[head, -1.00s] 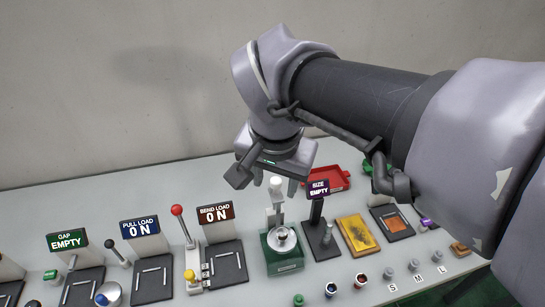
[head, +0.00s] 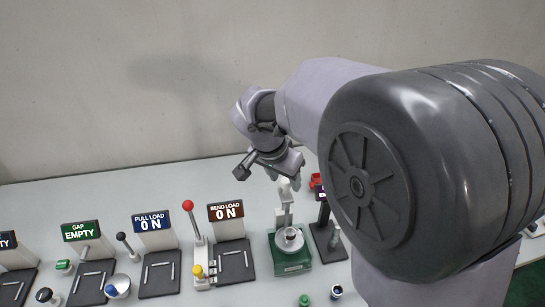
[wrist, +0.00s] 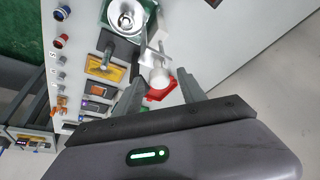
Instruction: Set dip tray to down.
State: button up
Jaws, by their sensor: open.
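What looks like the dip station has a green base (head: 292,262), a round metal dish (head: 289,239) and an upright pale post (head: 286,212) with a white top just under my gripper. The dish holds something small; I cannot tell what. In the wrist view the dish (wrist: 127,17) is at the top, and the post's white knob (wrist: 160,77) appears between my fingers. My gripper (head: 284,176) is open and empty, tilted, above the post. It also shows in the wrist view (wrist: 162,90). I cannot tell whether it touches the knob.
Left of the station stand a bend load display (head: 226,211), a red-knobbed lever (head: 188,205) and a pull load display (head: 151,222). A red tray (wrist: 160,92) lies behind. Several small cylinders line the front edge.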

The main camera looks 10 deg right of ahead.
jog(key=shift+f, duration=0.2)
grip_shut()
dwell(1.3)
